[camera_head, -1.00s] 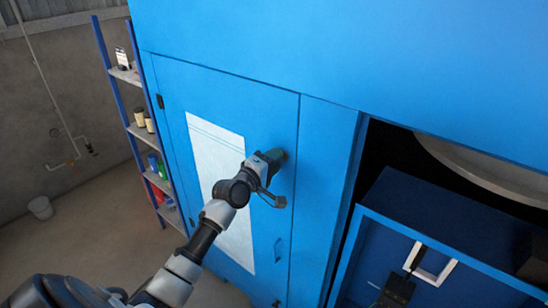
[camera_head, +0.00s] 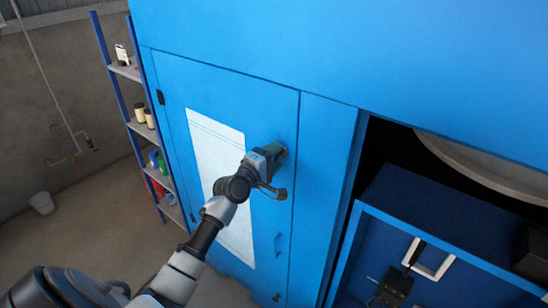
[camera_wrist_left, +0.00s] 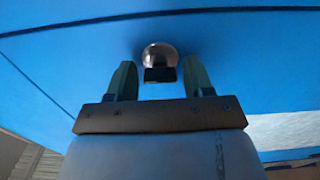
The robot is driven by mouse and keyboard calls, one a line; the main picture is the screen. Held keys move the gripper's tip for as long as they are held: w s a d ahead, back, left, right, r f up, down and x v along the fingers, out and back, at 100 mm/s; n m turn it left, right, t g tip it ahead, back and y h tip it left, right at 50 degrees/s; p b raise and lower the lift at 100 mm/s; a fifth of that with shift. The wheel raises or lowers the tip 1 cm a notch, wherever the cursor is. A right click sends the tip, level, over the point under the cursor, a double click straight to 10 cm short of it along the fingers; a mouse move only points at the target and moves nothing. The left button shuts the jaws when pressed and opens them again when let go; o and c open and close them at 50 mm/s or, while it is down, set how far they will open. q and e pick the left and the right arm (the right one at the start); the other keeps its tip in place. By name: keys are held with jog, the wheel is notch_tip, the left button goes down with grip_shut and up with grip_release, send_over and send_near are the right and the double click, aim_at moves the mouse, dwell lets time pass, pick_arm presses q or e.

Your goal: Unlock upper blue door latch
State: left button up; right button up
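The upper latch (camera_wrist_left: 160,62) is a round metal disc with a dark knob on the blue door. In the left wrist view it sits between the two fingertips of my left gripper (camera_wrist_left: 160,82), with a gap on each side. My left gripper (camera_head: 277,152) is open, with its fingers up against the upper right part of the blue door (camera_head: 262,110) in the head view. There the gripper hides the upper latch. A lower latch (camera_head: 278,246) shows further down the door's right edge. My right gripper is not in view.
A white sheet (camera_head: 203,140) is on the door, left of my gripper. A blue shelf rack (camera_head: 125,72) with bottles and cans stands to the left. To the right is an open dark compartment with a blue box (camera_head: 440,215) that has a white handle frame.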

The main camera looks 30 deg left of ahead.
pick_arm(q)
jog(key=shift+o, duration=0.5)
jog(key=shift+s+f, duration=0.1)
jog(key=shift+s, duration=0.2)
jog(key=s+b, duration=0.3)
jog(key=s, duration=0.7)
jog(key=shift+a, duration=0.4)
